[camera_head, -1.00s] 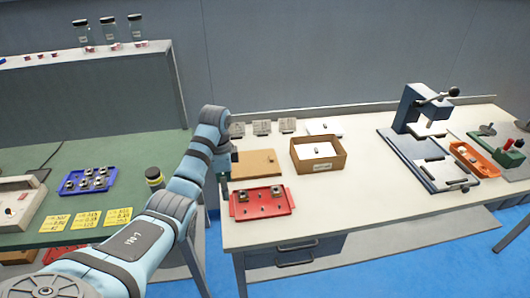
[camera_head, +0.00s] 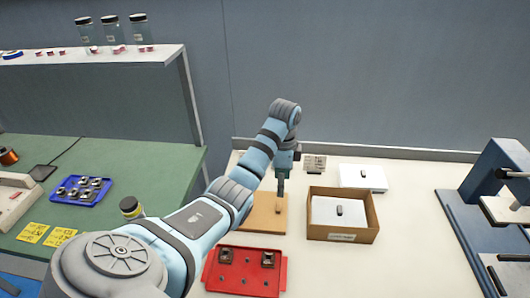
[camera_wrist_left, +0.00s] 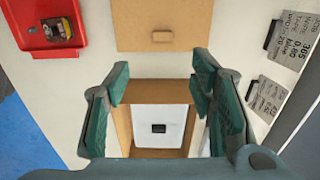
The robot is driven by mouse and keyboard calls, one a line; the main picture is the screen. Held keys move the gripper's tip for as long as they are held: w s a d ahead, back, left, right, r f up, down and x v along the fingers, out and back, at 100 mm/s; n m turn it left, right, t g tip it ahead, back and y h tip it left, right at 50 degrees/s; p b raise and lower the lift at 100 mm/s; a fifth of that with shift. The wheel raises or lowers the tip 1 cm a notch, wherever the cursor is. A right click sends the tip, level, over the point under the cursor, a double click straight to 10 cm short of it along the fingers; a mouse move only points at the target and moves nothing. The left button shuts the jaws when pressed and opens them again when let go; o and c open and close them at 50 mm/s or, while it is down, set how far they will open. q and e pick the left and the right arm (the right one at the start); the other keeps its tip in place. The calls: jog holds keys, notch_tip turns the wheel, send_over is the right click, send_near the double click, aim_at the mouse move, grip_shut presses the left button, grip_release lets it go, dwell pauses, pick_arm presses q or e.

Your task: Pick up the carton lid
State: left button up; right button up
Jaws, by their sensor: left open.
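The carton lid (camera_head: 258,222) is a flat brown board lying on the pale bench, left of the open carton (camera_head: 369,232). In the left wrist view the lid (camera_wrist_left: 185,14) is at the top, with a small raised tab (camera_wrist_left: 162,36) on it. My left gripper (camera_head: 280,196) is over the right part of the lid in the head view and hides some of it. In the left wrist view its fingers (camera_wrist_left: 160,72) are spread and empty, with the tab beyond the tips. Whether it touches the lid is unclear. My right gripper is out of view.
The open carton holds a white pad (camera_head: 326,211) with a dark knob. A red tray (camera_head: 236,277) with metal parts lies in front of the lid. Grey label cards (camera_head: 315,162) and another white block (camera_head: 360,174) are behind. A blue press (camera_head: 480,205) stands right.

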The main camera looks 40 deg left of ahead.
pick_arm(q)
send_over(281, 205)
jog(key=s, duration=0.3)
jog(key=f, duration=0.6)
jog(key=shift+w+d, duration=0.15)
jog(key=shift+d, duration=0.1)
jog(key=f, duration=0.2)
jog(key=w+f+b, duration=0.1)
jog(key=f, duration=0.1)
jog(key=w+f+b, duration=0.1)
jog(key=f, duration=0.1)
jog(key=shift+w+d, duration=0.1)
jog(key=shift+s+r, duration=0.2)
jog(key=shift+s, duration=0.05)
jog(key=shift+c, duration=0.6)
jog(key=c, duration=1)
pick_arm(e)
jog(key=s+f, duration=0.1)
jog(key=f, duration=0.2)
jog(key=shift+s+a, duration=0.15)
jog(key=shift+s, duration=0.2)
